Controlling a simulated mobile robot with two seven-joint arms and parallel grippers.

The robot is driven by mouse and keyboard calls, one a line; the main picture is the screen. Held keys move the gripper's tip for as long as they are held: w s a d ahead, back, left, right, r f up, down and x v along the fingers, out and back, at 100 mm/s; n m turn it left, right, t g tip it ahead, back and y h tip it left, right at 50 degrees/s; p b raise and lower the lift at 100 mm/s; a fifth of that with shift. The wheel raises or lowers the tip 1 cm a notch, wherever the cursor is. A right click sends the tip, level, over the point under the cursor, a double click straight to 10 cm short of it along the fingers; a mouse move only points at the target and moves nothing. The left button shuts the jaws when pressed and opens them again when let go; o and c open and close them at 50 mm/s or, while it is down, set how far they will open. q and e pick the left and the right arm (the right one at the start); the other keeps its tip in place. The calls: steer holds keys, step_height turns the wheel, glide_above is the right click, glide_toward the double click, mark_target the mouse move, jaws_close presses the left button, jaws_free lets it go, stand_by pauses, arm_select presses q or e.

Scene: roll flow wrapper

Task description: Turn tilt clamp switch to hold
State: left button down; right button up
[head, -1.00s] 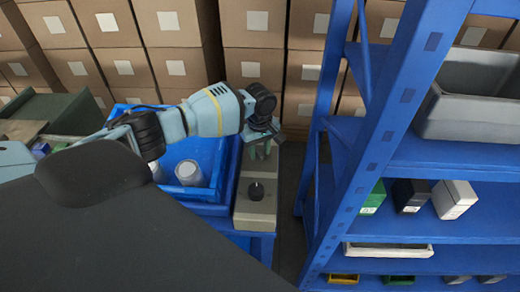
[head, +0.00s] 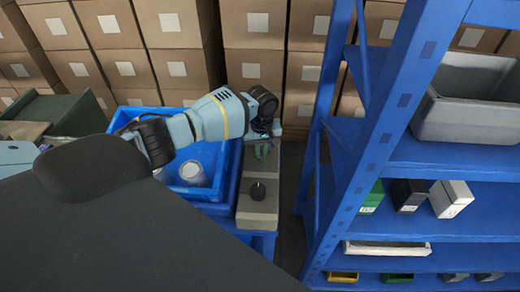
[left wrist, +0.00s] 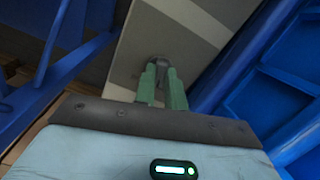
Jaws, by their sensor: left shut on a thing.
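My left gripper (head: 262,152) reaches down with green fingers onto the far part of a grey control box. In the left wrist view its fingers (left wrist: 161,82) are shut on a small dark grey switch (left wrist: 158,62) on the box's pale face. I take this to be the tilt clamp switch; no label on it is readable, and the fingers hide most of it. In the head view the arm and gripper hide it. A separate black round knob (head: 257,190) stands on the near part of the box, apart from the gripper. My right gripper is not in view.
The grey control box (head: 258,214) sits between a blue bin (head: 178,101) holding pale cylinders (head: 193,174) and a blue shelf rack (head: 376,130). Cardboard boxes (head: 258,55) stand behind. A narrow dark floor gap separates box and rack.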

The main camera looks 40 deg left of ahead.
arm_select(q)
steer(key=m+p, duration=0.1)
steer(key=m, duration=0.3)
steer(key=shift+r+m, duration=0.1)
steer(key=shift+m, duration=0.2)
steer(key=m, duration=0.4)
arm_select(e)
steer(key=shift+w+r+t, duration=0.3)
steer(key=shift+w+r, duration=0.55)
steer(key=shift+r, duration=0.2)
arm_select(q)
steer(key=shift+m, duration=0.3)
steer(key=c, duration=1.5)
jaws_free()
steer(key=shift+o, duration=0.2)
